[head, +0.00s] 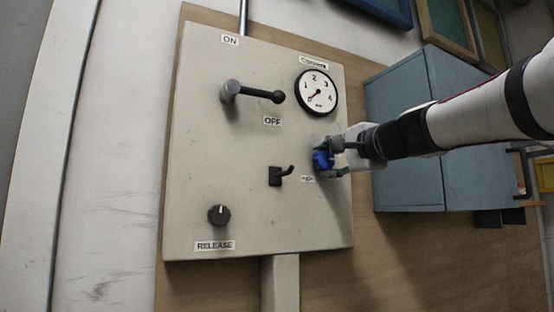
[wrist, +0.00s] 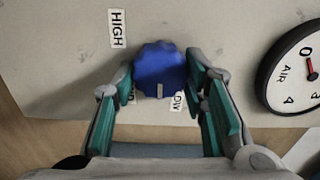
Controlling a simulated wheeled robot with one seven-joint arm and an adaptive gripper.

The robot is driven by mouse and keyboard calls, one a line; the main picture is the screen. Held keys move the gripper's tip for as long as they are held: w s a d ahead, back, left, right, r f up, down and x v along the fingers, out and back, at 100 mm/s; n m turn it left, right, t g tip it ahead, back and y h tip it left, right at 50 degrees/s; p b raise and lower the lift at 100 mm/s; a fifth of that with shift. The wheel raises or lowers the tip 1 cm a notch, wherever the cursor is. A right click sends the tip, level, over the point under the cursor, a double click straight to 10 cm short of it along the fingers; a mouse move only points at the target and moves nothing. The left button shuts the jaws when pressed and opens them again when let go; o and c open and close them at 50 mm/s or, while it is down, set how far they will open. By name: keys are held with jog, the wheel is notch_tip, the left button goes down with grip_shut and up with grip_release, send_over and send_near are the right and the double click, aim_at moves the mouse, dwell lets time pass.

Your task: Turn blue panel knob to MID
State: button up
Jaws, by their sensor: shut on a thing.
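The blue knob (head: 322,160) sits on the right part of the beige panel (head: 220,160), below the gauge. My gripper (head: 336,158) is at it from the right, its fingers on either side. In the wrist view the blue knob (wrist: 160,70) lies between the two green-padded fingers of my gripper (wrist: 160,82), which are shut on it. A pale mark on the knob points toward the bottom of that view, between two labels. A HIGH label (wrist: 117,28) is at upper left. A LOW label (wrist: 178,102) and another label are partly hidden by the knob and fingers.
A blue-grey cabinet (head: 400,185) stands to the right, behind my arm.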

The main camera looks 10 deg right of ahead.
jog(key=m+p, duration=0.1)
jog(key=m, duration=0.4)
jog(key=shift+f+m+p, duration=0.1)
jog(key=shift+m+p, duration=0.2)
jog(key=shift+p, duration=0.05)
jog(key=shift+f+m+p, duration=0.1)
jog(key=shift+m+p, duration=0.55)
jog(key=shift+m, duration=1.15)
jog(key=o, duration=1.1)
jog(key=shift+o, duration=0.2)
jog(key=v, duration=1.2)
